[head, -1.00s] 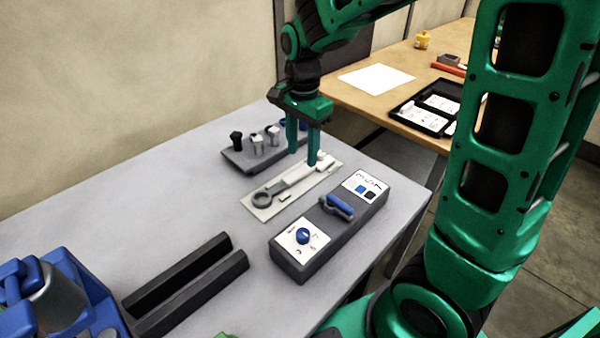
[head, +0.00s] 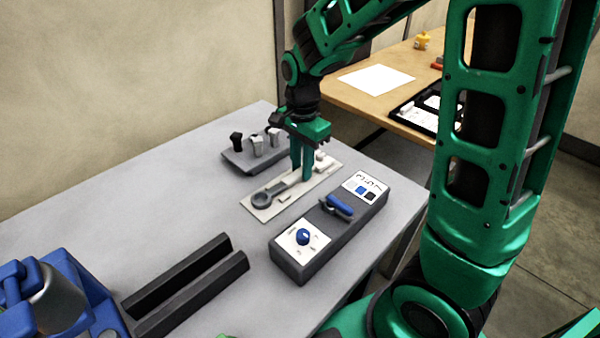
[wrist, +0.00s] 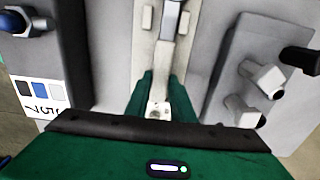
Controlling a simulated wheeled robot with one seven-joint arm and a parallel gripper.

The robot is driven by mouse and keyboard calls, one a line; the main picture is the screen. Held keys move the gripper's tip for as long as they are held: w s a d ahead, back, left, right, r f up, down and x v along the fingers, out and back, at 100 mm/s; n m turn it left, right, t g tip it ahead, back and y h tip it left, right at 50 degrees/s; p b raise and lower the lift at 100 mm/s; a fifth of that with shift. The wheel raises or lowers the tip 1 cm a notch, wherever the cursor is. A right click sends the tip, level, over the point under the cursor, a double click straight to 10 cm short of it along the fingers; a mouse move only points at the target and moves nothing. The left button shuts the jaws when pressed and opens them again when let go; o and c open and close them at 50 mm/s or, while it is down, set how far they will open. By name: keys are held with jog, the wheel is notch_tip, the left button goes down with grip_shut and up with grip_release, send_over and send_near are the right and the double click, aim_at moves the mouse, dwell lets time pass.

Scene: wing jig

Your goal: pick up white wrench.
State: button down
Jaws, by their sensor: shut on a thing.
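The white wrench lies on a pale flat plate (head: 270,211) on the grey table. My gripper (head: 301,174) points down over the plate and is shut on the wrench shaft. In the wrist view the shaft (wrist: 168,52) leads in between my gripper's two green fingers (wrist: 161,92). I cannot tell whether the wrench is lifted off the plate.
A grey box with a blue knob and blue handle (head: 290,261) stands close in front of the plate. A tray of pegs (head: 240,160) sits behind it. Black rails (head: 190,296) lie at the front left. The table's left side (head: 130,210) is clear.

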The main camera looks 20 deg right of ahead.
aim_at(299, 171)
jog(key=shift+r, duration=0.1)
jog(key=shift+w+r, duration=0.1)
jog(key=shift+r, duration=0.2)
jog(key=r, duration=0.2)
jog(key=a+r, duration=0.1)
jog(key=r, duration=0.1)
jog(key=shift+s, duration=0.25)
jog(key=s+a+r, duration=0.4)
jog(key=a+r, duration=0.2)
jog(key=a, duration=0.3)
jog(key=shift+s+a, duration=0.25)
jog(key=shift+a, duration=0.05)
jog(key=shift+s+r, duration=0.1)
jog(key=shift+s, duration=0.05)
